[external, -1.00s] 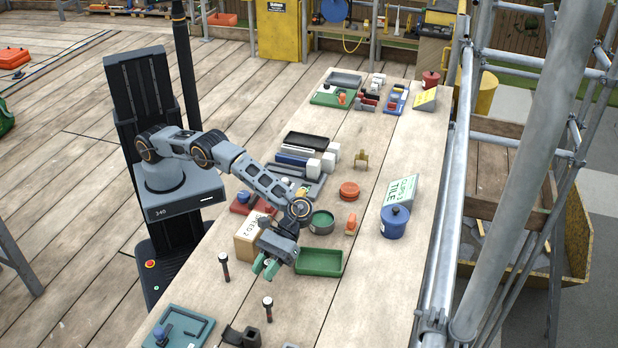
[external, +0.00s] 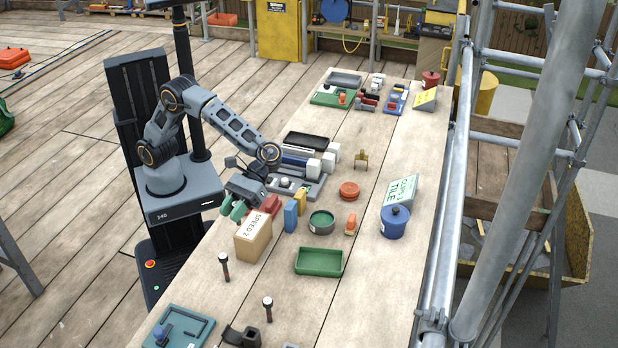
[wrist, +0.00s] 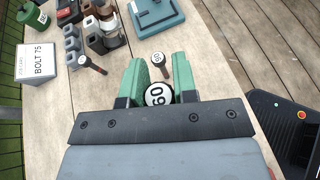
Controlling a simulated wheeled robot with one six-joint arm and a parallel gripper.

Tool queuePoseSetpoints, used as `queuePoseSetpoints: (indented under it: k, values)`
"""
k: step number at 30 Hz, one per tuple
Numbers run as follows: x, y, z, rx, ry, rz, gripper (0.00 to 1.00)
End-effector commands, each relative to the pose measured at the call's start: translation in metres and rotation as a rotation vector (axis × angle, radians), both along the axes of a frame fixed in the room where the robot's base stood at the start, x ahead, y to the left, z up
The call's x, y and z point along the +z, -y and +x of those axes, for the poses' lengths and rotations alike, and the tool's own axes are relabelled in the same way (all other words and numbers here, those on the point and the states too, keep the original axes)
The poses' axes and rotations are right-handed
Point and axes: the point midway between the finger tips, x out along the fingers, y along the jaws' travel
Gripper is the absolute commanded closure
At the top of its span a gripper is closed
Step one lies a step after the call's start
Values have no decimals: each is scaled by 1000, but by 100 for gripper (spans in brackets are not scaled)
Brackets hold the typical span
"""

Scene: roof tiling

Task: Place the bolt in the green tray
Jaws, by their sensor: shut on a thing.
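My gripper (external: 238,207) is raised over the left side of the bench, near the red block. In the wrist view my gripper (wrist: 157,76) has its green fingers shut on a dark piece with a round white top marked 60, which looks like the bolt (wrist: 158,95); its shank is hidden. The green tray (external: 318,272) lies on the bench, right of and nearer the camera than my gripper. Its inside looks empty. Two other bolts stand head up on the bench, one at the left (external: 224,266) and one nearer the camera (external: 267,309).
A tan box marked SPEED 2 (external: 253,240) stands between my gripper and the tray. Blue (external: 290,216) and red (external: 270,205) blocks and a round green dish (external: 321,223) stand nearby. A blue lidded pot (external: 394,221) is at right. Bench right of the tray is clear.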

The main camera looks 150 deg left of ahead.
Motion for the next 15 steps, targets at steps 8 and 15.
queuePoseSetpoints:
  k: [8,15]
  values:
    - [41,-5,-3,313,4,2,97]
    - [42,-57,0,806,-1,-3,97]
